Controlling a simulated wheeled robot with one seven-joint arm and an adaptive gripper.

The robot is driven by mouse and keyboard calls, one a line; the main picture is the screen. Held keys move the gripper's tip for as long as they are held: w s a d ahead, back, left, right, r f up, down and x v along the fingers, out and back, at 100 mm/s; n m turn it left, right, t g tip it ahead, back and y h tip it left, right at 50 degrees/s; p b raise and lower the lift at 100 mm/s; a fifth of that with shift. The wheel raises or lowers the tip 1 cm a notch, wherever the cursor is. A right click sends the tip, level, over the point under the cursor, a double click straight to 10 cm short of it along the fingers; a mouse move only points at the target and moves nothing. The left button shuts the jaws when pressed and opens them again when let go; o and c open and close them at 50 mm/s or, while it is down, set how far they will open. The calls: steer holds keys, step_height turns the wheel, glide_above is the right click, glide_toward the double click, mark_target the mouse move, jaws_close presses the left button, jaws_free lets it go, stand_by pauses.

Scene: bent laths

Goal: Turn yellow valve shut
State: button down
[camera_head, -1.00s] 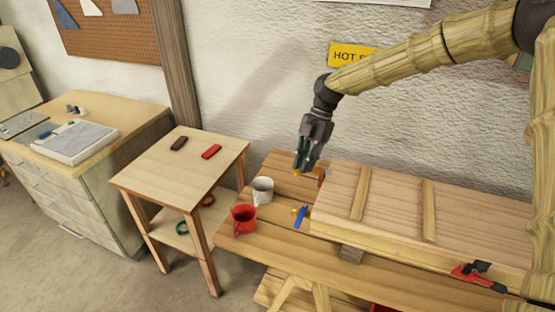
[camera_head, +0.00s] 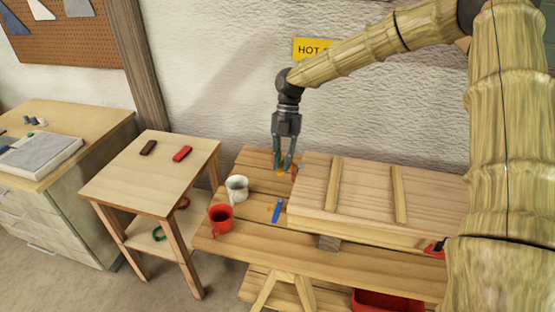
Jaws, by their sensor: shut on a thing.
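The yellow valve (camera_head: 281,173) shows only as a small yellow patch at my fingertips, at the back of the wooden bench, left of the long wooden box. My gripper (camera_head: 284,166) points down there with its fingers around the yellow part, shut on it. The fingers hide most of the valve, so I cannot tell how far it is turned. A second valve with a blue handle (camera_head: 277,211) and a little yellow beside it sits nearer on the bench, apart from my gripper.
The long wooden box (camera_head: 365,188) lies right of my gripper. A white mug (camera_head: 237,187) and a red mug (camera_head: 221,218) stand to its left on the bench (camera_head: 330,262). A side table (camera_head: 150,180) holds a brown and a red block. The wall is close behind.

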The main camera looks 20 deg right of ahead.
steer(key=shift+w+r, duration=0.15)
steer(key=c, duration=1.4)
jaws_free()
steer(key=shift+d, duration=0.1)
steer(key=v, duration=1.1)
steer(key=shift+d+r, duration=0.1)
steer(key=shift+r, duration=0.3)
